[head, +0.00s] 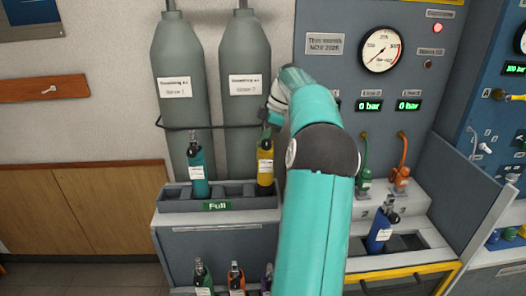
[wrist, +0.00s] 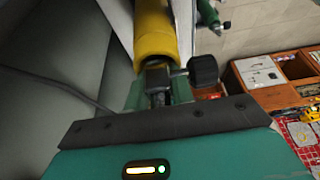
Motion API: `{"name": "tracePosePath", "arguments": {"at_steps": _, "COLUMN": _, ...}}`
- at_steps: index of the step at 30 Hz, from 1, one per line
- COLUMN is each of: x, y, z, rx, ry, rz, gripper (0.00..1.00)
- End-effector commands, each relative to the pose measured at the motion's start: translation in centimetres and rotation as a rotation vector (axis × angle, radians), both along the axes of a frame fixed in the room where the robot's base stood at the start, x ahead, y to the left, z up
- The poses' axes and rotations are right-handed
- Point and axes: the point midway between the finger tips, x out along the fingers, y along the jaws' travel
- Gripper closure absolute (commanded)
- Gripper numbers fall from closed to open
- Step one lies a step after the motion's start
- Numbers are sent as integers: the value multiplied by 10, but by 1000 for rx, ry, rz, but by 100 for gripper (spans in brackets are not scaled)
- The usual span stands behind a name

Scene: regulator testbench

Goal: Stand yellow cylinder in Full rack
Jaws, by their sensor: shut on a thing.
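The yellow cylinder (head: 265,165) is upright with a white label, at the right end of the Full rack (head: 217,206). Its base is at the height of the rack's slots; I cannot tell whether it rests on the slot floor. My gripper (head: 268,122) is shut on the valve at its top, partly hidden behind my teal arm. In the wrist view the yellow body (wrist: 155,32) extends away from the gripper (wrist: 158,98), with a black valve knob beside it. A teal cylinder (head: 197,170) stands in the rack's left part.
Two large grey gas bottles (head: 181,95) stand behind the rack, with a dark rail across them. A blue cylinder (head: 379,232) stands in a holder at the right. Several cylinders, including an orange one (head: 236,280), stand below. Empty slots lie between teal and yellow.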

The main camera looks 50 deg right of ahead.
Motion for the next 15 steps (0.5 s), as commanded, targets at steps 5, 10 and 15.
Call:
{"name": "tracePosePath", "arguments": {"at_steps": 5, "x": 1, "y": 0, "z": -16, "rx": 2, "ry": -1, "rz": 2, "gripper": 100}}
{"name": "tracePosePath", "arguments": {"at_steps": 10, "x": 2, "y": -1, "z": -36, "rx": 1, "ry": -1, "rz": 2, "gripper": 100}}
{"name": "tracePosePath", "arguments": {"at_steps": 15, "x": 3, "y": -2, "z": -37, "rx": 0, "ry": -3, "rz": 2, "gripper": 100}}
